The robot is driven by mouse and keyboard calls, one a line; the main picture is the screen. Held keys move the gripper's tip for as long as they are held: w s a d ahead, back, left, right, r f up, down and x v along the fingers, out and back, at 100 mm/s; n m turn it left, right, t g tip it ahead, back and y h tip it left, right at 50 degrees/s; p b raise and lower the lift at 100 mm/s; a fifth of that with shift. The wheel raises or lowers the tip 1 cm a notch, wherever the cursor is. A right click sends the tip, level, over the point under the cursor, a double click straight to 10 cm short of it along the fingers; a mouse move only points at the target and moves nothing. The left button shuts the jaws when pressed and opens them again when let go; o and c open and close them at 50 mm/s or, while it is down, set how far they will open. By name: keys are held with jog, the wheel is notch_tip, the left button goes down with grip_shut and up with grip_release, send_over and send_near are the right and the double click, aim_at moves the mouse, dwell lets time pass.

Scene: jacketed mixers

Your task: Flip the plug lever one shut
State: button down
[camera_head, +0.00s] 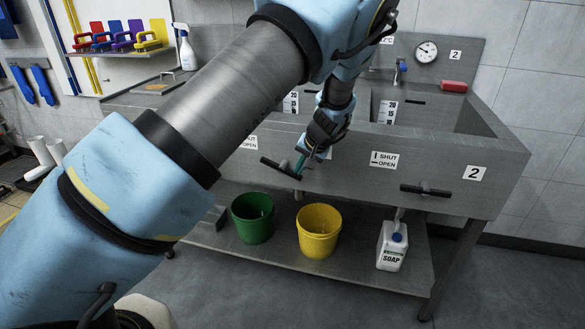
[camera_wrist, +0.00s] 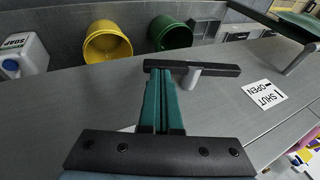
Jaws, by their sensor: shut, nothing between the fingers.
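Plug lever one (camera_head: 273,164) is a black bar on a grey stem on the front of the steel sink, left of lever two. Its bar is nearer level than upright, with its right end lower in the head view. The bar (camera_wrist: 215,69) also shows in the wrist view, with its stem below. My gripper (camera_head: 299,166) is shut and empty, its green fingers together. Its fingertips (camera_wrist: 158,72) are at the bar's right end as the head view has it; I cannot tell whether they touch. The SHUT/OPEN label (camera_wrist: 264,95) shows inverted in the wrist view.
Lever two (camera_head: 425,190) lies level under its own SHUT/OPEN label (camera_head: 384,160). A green bucket (camera_head: 253,222), a yellow bucket (camera_head: 318,236) and a soap jug (camera_head: 391,248) stand on the shelf below. My arm crosses the head view and hides part of the sink.

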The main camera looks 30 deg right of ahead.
jog(key=f+t+y+b, duration=0.1)
jog(key=f+t+b, duration=0.1)
jog(key=shift+s+d+f+y+b, duration=0.15)
jog(key=shift+s+d+y+b, duration=0.1)
jog(key=shift+y+b, duration=0.15)
jog(key=f+t+y+b, duration=0.1)
jog(key=b, duration=0.1)
jog(key=f+m+t+y+b, duration=0.1)
jog(key=t+y+b, duration=0.1)
jog(key=shift+w+a+f+t+b, duration=0.2)
jog(key=shift+f+t+b, duration=0.1)
jog(key=shift+b, duration=0.1)
jog(key=t+y+b, duration=0.1)
jog(key=b, duration=0.1)
jog(key=f+m+t+b, duration=0.1)
jog(key=shift+w+a+f+y+b, duration=0.25)
jog(key=shift+w+a+y+b, duration=0.1)
jog(key=shift+y+b, duration=0.05)
jog(key=shift+w+a+f+t+y+b, duration=0.15)
jog(key=shift+t+y+b, duration=0.2)
jog(key=shift+t+b, duration=0.2)
jog(key=shift+w+a+f+t+y+b, duration=0.1)
jog(key=shift+a+t+y+b, duration=0.05)
jog(key=shift+t+y+b, duration=0.3)
jog(key=shift+w+m+t+b, duration=0.1)
jog(key=shift+m+t+b, duration=0.2)
jog(key=shift+b, duration=0.05)
jog(key=shift+a, duration=0.1)
